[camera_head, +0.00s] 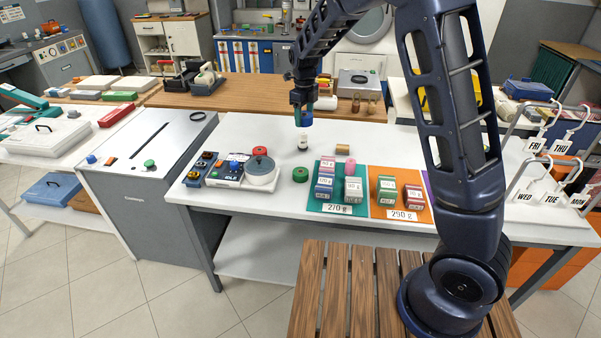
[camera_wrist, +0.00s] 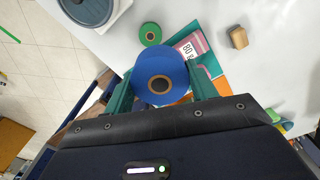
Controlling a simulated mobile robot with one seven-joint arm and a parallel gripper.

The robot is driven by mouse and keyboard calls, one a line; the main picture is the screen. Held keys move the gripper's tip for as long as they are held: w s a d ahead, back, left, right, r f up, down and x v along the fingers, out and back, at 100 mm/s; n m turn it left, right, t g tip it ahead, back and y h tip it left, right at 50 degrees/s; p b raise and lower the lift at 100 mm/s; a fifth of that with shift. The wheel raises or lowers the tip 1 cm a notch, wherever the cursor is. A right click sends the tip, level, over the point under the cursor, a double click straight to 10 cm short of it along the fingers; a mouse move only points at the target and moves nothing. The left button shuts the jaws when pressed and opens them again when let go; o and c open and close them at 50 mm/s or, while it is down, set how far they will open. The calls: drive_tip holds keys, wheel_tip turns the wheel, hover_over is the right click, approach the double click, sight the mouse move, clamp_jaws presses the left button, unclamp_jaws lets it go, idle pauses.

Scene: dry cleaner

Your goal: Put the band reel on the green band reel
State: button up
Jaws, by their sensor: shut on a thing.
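My gripper (camera_head: 303,119) is shut on a blue band reel (camera_wrist: 148,67), raised above the white table. In the wrist view the reel sits between the two teal fingers, its round face and dark central hole toward the camera. The green band reel (camera_head: 300,174) lies flat on the table, left of the teal mat and below my gripper in the head view.
A scale with a round grey pan (camera_head: 261,170) stands left of the green reel, with a red reel (camera_head: 260,150) behind it. Labelled stacks stand on a teal mat (camera_head: 317,205) and an orange mat (camera_head: 383,212). A wooden block (camera_head: 342,148) lies behind the teal mat.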

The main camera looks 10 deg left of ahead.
sight(300, 171)
drive_tip(key=shift+s+a, duration=0.2)
drive_tip(key=shift+s, duration=0.4)
drive_tip(key=shift+s+a, duration=0.2)
drive_tip(key=shift+s, duration=0.35)
drive_tip(key=shift+s+f, duration=0.15)
drive_tip(key=shift+f, duration=0.1)
wheel_tip(300, 171, down, 20)
drive_tip(key=shift+a+r, duration=0.1)
drive_tip(key=shift+r, duration=0.15)
drive_tip(key=shift+f, duration=0.1)
drive_tip(key=o, duration=1)
wheel_tip(300, 171, up, 12)
drive_tip(key=shift+r, duration=0.2)
